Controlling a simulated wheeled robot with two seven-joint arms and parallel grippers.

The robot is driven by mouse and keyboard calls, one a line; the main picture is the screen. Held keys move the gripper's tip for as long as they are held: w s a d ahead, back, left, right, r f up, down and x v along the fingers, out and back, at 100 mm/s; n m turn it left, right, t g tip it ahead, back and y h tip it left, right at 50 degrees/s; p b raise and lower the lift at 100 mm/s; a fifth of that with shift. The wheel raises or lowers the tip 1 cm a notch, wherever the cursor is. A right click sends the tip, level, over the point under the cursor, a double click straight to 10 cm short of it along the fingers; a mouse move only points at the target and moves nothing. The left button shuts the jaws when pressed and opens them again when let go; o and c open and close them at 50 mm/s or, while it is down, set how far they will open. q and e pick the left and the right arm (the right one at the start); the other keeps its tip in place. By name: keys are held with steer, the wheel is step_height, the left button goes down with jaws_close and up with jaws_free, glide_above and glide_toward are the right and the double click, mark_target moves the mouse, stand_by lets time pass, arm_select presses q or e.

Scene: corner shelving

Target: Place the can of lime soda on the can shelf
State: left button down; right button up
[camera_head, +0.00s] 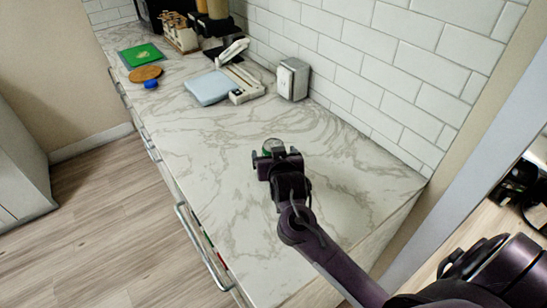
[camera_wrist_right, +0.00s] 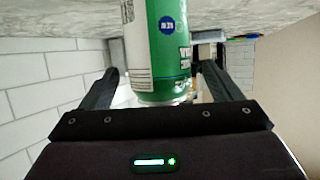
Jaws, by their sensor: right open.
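The green and white can (camera_head: 273,145) stands on the marble counter, mostly hidden behind my right gripper (camera_head: 277,157) in the head view. In the right wrist view the can (camera_wrist_right: 160,45) fills the middle, with a green side, a white text panel and a round blue mark. My right gripper (camera_wrist_right: 155,85) is open, with one finger on each side of the can and a visible gap on each side there. My left gripper is not in view. No can shelf shows that I can make out.
The marble counter (camera_head: 210,165) is clear around the can. Farther back are a silver box (camera_head: 292,79), a pale blue board (camera_head: 208,87), a beige device (camera_head: 246,85), a round wooden board (camera_head: 145,74) and a green board (camera_head: 140,56). A tiled wall (camera_head: 400,85) rises on the right.

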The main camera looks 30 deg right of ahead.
steer(key=shift+x, duration=1.05)
steer(key=c, duration=1.4)
steer(key=shift+r, duration=0.1)
steer(key=shift+c, duration=0.2)
step_height(320, 180, up, 11)
steer(key=shift+r, duration=0.15)
step_height(320, 180, up, 9)
steer(key=p, duration=0.1)
steer(key=shift+f, duration=0.2)
